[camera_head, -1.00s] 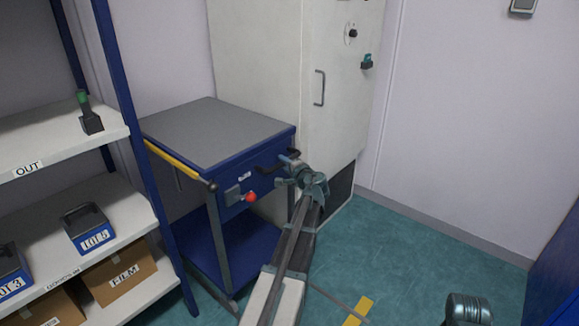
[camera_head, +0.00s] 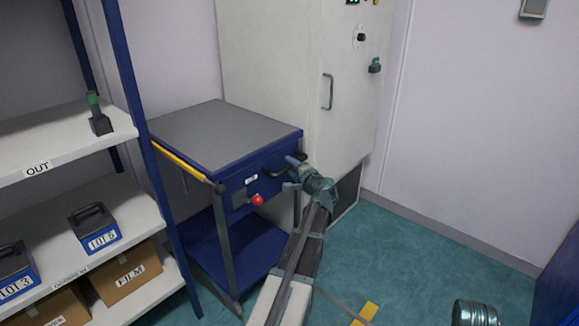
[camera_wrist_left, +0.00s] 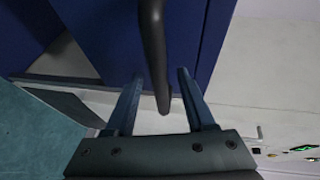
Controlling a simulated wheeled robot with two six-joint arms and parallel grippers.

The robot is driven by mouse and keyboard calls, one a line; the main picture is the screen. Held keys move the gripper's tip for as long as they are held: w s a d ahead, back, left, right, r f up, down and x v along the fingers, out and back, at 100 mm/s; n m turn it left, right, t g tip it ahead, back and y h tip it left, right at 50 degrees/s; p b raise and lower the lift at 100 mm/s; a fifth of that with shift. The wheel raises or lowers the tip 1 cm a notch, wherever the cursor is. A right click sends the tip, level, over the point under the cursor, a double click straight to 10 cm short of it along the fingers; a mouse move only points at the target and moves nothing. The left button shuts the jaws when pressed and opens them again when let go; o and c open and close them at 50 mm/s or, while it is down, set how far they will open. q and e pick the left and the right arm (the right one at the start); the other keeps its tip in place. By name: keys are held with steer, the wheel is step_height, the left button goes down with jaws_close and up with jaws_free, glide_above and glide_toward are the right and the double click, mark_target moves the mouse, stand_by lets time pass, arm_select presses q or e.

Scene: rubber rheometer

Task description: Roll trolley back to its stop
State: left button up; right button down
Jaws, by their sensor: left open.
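The trolley (camera_head: 222,131) has a grey top, a blue frame and a lower blue shelf. It stands between the shelving and the cabinet. A yellow bar (camera_head: 180,160) runs along its left side, and a red ball knob (camera_head: 257,199) is on its front. A dark handle (camera_head: 279,171) is on the front at the right. My left gripper (camera_head: 293,172) is at that handle. In the left wrist view, the open fingers (camera_wrist_left: 160,95) lie on either side of the dark handle (camera_wrist_left: 152,50), without visible grip. My right gripper is not in view.
A blue-posted shelf (camera_head: 72,148) with bins and boxes stands close on the left. A pale cabinet (camera_head: 275,70) with a grey door handle stands behind the trolley. A metal cylinder (camera_head: 474,314) is at lower right. The green floor to the right is mostly clear.

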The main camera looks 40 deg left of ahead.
arm_select(q)
steer(key=p+v, duration=0.2)
steer(key=v, duration=1)
steer(key=shift+s+d, duration=0.1)
steer(key=shift+d, duration=0.05)
steer(key=s+d+f+n+g+h, duration=0.1)
steer(key=s+d+f+h, duration=0.15)
steer(key=d+f, duration=0.4)
steer(key=s+d+f+g+h, duration=0.1)
steer(key=s+d+f+h, duration=0.15)
steer(key=d, duration=0.65)
steer(key=s+d+f+n+g+h, duration=0.1)
steer(key=s+d+f+h, duration=0.15)
steer(key=d+f, duration=0.4)
steer(key=s+d+f+m+g+h, duration=0.1)
steer(key=s+d+g+h, duration=0.15)
steer(key=s+d, duration=0.5)
steer(key=s+d+f+m+g+h, duration=0.1)
steer(key=s+d+h, duration=0.25)
steer(key=d, duration=0.75)
step_height(320, 180, up, 29)
steer(key=p, duration=2.8)
steer(key=shift+s+d+f+p, duration=0.15)
steer(key=shift+s+d+p, duration=0.2)
steer(key=shift+s+p, duration=0.05)
